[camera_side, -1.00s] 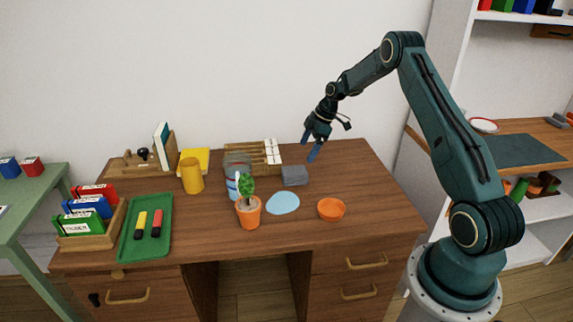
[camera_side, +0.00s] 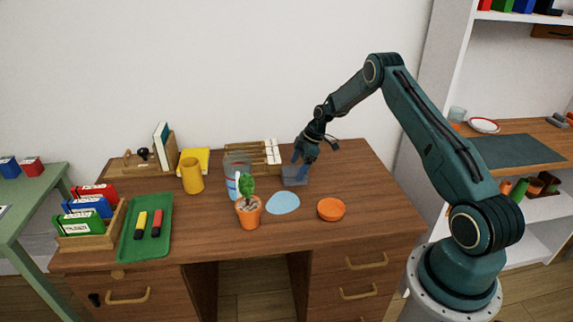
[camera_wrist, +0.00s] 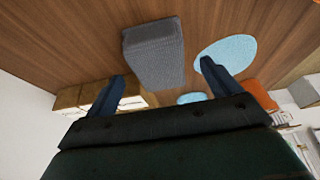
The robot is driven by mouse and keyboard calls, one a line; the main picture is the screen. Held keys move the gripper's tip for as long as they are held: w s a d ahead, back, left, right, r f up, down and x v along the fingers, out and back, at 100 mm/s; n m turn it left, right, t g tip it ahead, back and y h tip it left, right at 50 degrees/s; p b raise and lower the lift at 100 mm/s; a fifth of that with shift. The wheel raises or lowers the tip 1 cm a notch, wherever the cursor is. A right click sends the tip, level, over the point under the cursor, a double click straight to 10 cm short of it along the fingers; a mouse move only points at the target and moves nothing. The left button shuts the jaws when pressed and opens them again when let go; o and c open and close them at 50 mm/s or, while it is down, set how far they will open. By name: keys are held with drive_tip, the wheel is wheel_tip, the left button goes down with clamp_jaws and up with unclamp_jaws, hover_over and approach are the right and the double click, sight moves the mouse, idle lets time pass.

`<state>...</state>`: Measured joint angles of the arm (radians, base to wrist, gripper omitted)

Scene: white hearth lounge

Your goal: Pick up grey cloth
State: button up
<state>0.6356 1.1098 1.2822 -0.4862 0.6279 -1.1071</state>
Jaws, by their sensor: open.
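The grey cloth (camera_side: 293,177) lies folded on the brown desk, right of the glass jar and behind the blue round mat. It also shows in the wrist view (camera_wrist: 154,54) as a thick grey block between and beyond my fingers. My gripper (camera_side: 302,163) is low over the cloth, its blue fingers partly covering it in the side view. In the wrist view my gripper (camera_wrist: 163,74) has its two fingers spread wide on either side of the cloth. Nothing is held between them. I cannot tell whether a fingertip touches the cloth or the desk.
A light blue round mat (camera_side: 283,203), an orange bowl-like round piece (camera_side: 331,209) and a potted plant (camera_side: 248,208) stand in front. The glass jar (camera_side: 236,165) and a wooden rack (camera_side: 252,152) are to the left and behind. The desk's right side is clear.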

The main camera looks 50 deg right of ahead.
sight(295, 170)
drive_tip(key=shift+x, duration=1.6)
drive_tip(key=shift+r, duration=0.1)
drive_tip(key=c, duration=1.1)
